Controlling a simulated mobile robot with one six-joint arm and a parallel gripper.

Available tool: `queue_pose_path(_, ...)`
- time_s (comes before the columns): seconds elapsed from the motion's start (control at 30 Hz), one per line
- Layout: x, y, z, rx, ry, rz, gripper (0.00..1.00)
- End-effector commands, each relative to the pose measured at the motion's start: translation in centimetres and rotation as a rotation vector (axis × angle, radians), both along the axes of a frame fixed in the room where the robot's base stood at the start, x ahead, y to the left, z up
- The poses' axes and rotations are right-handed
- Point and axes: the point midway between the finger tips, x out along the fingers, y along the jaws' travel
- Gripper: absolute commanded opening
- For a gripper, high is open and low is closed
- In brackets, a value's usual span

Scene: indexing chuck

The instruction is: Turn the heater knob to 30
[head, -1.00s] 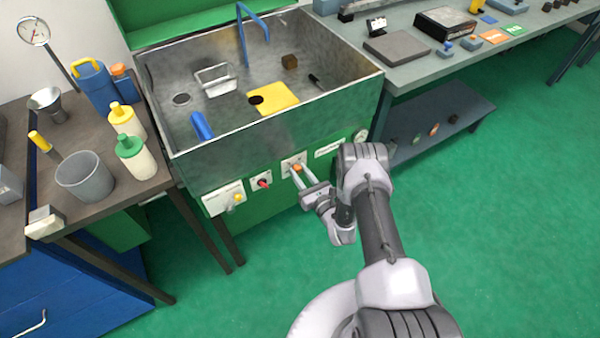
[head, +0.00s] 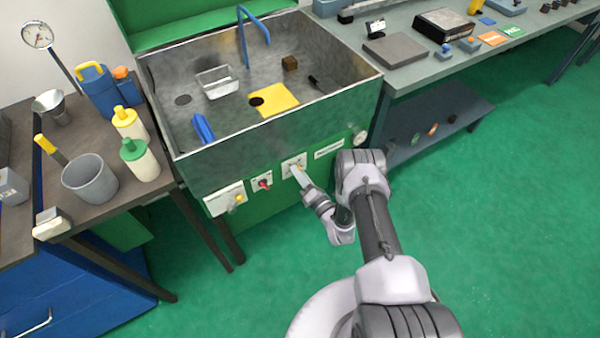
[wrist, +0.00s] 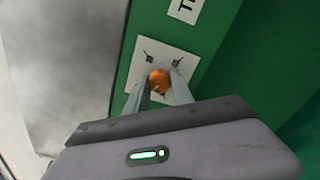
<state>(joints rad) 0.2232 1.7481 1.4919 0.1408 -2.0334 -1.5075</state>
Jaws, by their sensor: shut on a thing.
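The heater knob is most likely the orange knob (wrist: 159,79) on a white square plate (wrist: 178,50) on the sink's green front panel. In the wrist view my gripper (wrist: 160,88) is shut on this orange knob, one finger on each side of it. In the head view my gripper (head: 300,172) reaches the same plate (head: 290,161) from the lower right, and it mostly covers the knob. Dark marks show on the plate around the knob, but the scale figures are too small to read.
Left of it on the panel are a red knob (head: 264,184) on a white plate and a yellow knob (head: 239,198). A white label (head: 329,149) and a round gauge (head: 361,137) are to the right. The sink (head: 170,140) stands above. Green floor is free in front.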

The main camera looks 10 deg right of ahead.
Motion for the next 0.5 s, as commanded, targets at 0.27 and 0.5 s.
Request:
queue_pose_path(0.27, -0.12, 0.04, -0.02, 0.247, 0.083, 0.001, 0.0)
queue_pose_path(0.5, -0.13, 0.05, -0.02, 0.464, 0.154, 0.001, 0.0)
